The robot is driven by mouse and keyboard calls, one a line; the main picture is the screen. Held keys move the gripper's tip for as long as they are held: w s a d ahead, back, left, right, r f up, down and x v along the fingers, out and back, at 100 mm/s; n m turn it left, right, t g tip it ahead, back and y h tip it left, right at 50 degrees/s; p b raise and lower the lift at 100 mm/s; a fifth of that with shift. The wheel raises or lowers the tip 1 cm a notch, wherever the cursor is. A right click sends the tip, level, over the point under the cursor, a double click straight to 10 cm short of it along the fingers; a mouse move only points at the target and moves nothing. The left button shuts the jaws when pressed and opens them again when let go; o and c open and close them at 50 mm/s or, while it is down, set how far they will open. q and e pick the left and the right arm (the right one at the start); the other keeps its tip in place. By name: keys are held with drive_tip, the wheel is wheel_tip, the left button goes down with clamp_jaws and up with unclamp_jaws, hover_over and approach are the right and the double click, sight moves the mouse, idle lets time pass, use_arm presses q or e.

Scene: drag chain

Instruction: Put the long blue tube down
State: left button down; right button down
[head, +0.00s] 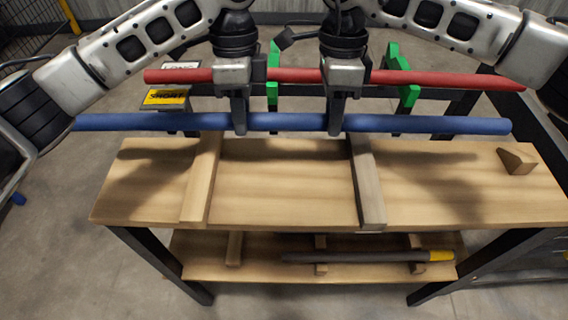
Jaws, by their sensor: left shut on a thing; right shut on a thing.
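The long blue tube (290,122) runs level across the head view, above the back edge of a wooden workbench. My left gripper (240,122) is shut on it left of its middle. My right gripper (336,122) is shut on it to the right of the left gripper. Two wooden bars lie across the bench top, a light one (202,180) on the left and a greyer one (368,185) on the right. The tube appears to be held above them, apart from the bench; the exact height is hard to tell.
A red tube (430,79) lies behind on a rack with green brackets (409,82). Signs (166,97), one yellow, stand at the rack's left. A wooden wedge (516,161) is at the bench's (285,190) right. A dark tube (350,257) with a yellow end lies on the lower shelf.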

use_arm(q)
drive_tip(key=shift+f, duration=0.2)
use_arm(e)
drive_tip(key=shift+f, duration=0.2)
